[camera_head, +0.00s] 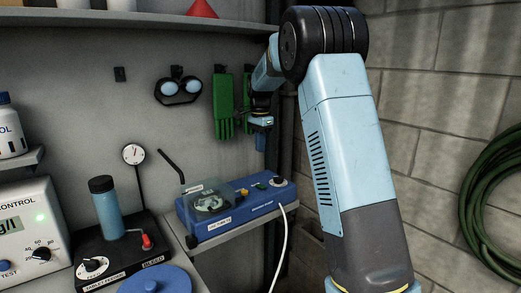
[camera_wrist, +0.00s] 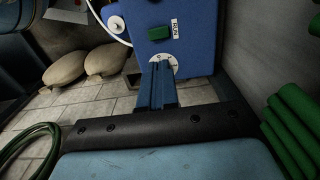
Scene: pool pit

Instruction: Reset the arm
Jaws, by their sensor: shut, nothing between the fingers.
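My arm rises on the right of the head view and bends over at a black elbow, with the forearm hanging behind it to the left. My gripper (camera_head: 261,143) hangs at the end, pointing down, in front of the back wall beside the green gloves (camera_head: 223,105). In the wrist view the gripper's blue fingers (camera_wrist: 157,72) are together with nothing between them. Beyond their tips lies the blue device (camera_wrist: 195,55) with a green button, a white dial and a "RUN" label. The head view shows this blue device (camera_head: 240,212) on a shelf below my gripper, apart from it.
A black stand with a blue bottle (camera_head: 105,210), a control box (camera_head: 28,235) and a blue lid (camera_head: 155,280) are at lower left. Goggles (camera_head: 178,88) hang on the wall. A green hose (camera_head: 490,195) hangs at right. Sacks (camera_wrist: 65,70) lie on the tiled floor.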

